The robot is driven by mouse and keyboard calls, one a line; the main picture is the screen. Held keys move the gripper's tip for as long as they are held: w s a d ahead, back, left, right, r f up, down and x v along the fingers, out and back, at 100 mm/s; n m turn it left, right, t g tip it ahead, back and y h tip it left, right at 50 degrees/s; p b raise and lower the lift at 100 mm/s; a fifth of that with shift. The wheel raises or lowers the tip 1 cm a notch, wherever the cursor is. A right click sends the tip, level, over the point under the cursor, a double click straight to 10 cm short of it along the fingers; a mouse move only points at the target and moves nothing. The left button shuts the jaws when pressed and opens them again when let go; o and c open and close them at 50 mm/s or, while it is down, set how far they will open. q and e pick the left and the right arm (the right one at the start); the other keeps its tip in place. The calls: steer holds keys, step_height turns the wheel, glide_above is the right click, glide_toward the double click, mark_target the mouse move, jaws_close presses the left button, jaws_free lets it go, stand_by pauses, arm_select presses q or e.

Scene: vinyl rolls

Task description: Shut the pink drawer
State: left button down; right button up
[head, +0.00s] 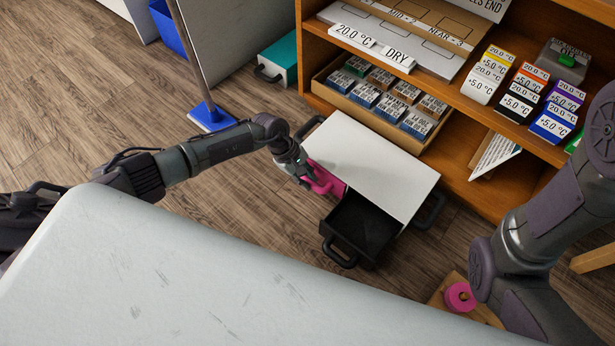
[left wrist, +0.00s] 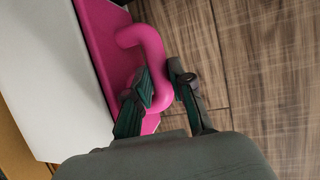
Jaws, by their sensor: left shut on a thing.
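The pink drawer (head: 328,174) is in a low unit with a white top (head: 370,160), in the middle of the head view. Its pink front also shows in the left wrist view (left wrist: 103,35), close along the edge of the white top, with no clear gap visible. My left gripper (head: 307,177) is at this front, shut on the curved pink handle (left wrist: 152,48). In the left wrist view the gripper's two fingers (left wrist: 160,92) lie on either side of the handle. My right arm shows at the right, but its gripper is not visible.
A black drawer (head: 358,228) of the same unit stands open beside the pink one. A wooden shelf (head: 455,105) with labelled boxes is behind. A blue mop (head: 211,116) stands on the floor at the left. A pale worktop (head: 200,270) fills the front.

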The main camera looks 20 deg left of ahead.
arm_select(q)
steer(key=c, duration=1.3)
jaws_free()
steer(key=shift+s+a, duration=0.1)
steer(key=shift+s, duration=0.2)
steer(key=v, duration=1.2)
